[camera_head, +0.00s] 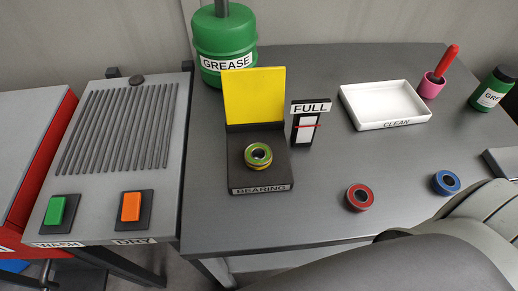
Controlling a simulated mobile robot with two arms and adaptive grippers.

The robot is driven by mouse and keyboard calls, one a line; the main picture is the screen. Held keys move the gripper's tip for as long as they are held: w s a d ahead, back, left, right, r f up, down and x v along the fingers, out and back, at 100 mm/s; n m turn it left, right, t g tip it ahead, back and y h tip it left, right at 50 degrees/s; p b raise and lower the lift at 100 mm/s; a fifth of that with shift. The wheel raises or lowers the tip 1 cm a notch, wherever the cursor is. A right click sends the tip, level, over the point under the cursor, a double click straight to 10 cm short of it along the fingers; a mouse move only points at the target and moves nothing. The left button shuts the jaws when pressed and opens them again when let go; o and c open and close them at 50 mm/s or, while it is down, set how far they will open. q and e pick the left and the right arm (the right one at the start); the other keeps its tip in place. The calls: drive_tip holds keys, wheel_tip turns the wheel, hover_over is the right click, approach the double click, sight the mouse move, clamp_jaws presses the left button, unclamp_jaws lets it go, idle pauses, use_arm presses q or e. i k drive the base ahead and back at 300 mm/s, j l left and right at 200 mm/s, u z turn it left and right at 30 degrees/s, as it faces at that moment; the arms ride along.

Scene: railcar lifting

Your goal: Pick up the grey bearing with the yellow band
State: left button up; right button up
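A bearing with a yellow-green band (258,155) sits on the black base of the stand labelled BEARING (234,178). Its centre is dark, and more yellow shows on its lower side. A bearing with a red band (360,197) and one with a blue band (446,183) lie apart on the grey table to the right. A large grey link of my arm covers the lower right. Neither of my grippers can be made out in this view.
A yellow panel (255,95) stands behind the bearing, and a FULL gauge (306,123) beside it. A white CLEAN tray (384,104), pink cup (430,86) and green containers (223,46) stand farther back. The WASH/DRY station (95,207) is left. The table's front left (225,220) is clear.

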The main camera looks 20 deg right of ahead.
sight(257, 148)
drive_tip(key=k+j+z, duration=0.1)
drive_tip(key=z, duration=0.3)
drive_tip(key=k+z, duration=0.2)
drive_tip(key=z, duration=0.15)
drive_tip(key=k+z, duration=0.15)
drive_tip(key=z, duration=0.25)
